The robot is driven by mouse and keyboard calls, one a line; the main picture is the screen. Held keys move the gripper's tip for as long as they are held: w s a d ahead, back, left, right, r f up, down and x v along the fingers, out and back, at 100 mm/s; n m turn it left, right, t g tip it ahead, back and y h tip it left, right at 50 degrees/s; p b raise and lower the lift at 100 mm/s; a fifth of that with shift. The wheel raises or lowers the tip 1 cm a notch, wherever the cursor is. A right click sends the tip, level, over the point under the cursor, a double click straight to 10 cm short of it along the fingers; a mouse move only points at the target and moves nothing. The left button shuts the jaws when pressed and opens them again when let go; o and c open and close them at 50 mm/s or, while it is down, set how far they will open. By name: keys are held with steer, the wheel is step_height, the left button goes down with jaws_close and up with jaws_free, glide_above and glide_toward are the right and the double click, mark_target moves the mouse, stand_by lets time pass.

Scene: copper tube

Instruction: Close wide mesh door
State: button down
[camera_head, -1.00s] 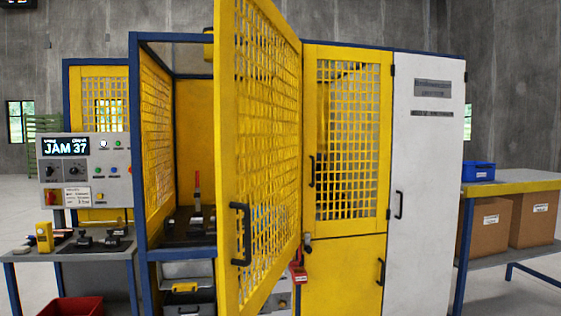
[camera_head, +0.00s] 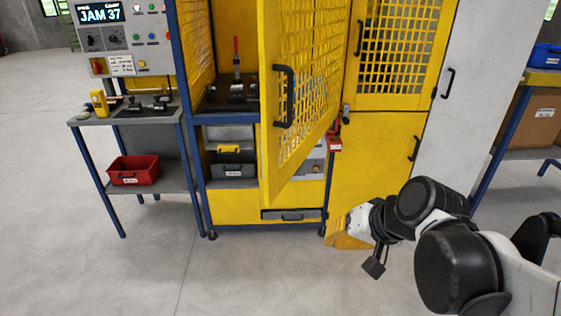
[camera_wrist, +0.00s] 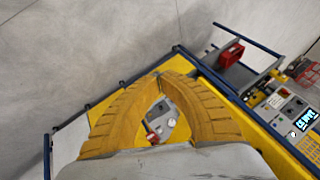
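The wide mesh door (camera_head: 270,155) is yellow and stands open, swung out from the cabinet toward me. Its free edge is on the left, with a black handle (camera_head: 285,96) on it. Its far edge is on the right, beside the narrower mesh door. My gripper (camera_head: 338,234) has yellow fingers and is low, right of and below the wide door, in front of the lower yellow panel. In the wrist view the fingers (camera_wrist: 160,75) arch together, with their tips meeting and nothing held between them. The gripper is apart from the handle.
A shut narrower mesh door (camera_head: 400,55) and a white panel (camera_head: 455,120) are right of the opening. A red lock (camera_head: 334,143) hangs by the wide door's far edge. A side table (camera_head: 150,125) with a red bin (camera_head: 133,170) stands left. The floor in front is clear.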

steer(key=w+a+r+m+y+p, duration=0.25)
steer(key=w+y, duration=0.35)
steer(key=w, duration=0.5)
steer(key=t+y+p, duration=0.2)
steer(key=y+p, duration=0.1)
steer(key=y, duration=0.3)
glide_toward(274, 170)
steer(key=shift+m, duration=0.25)
steer(key=b+x, duration=0.4)
steer(key=x, duration=0.3)
steer(key=shift+a, duration=0.25)
steer(key=shift+w+a, duration=0.2)
steer(key=shift+a, duration=0.15)
steer(key=shift+a+t, duration=0.15)
steer(key=shift+t, duration=0.15)
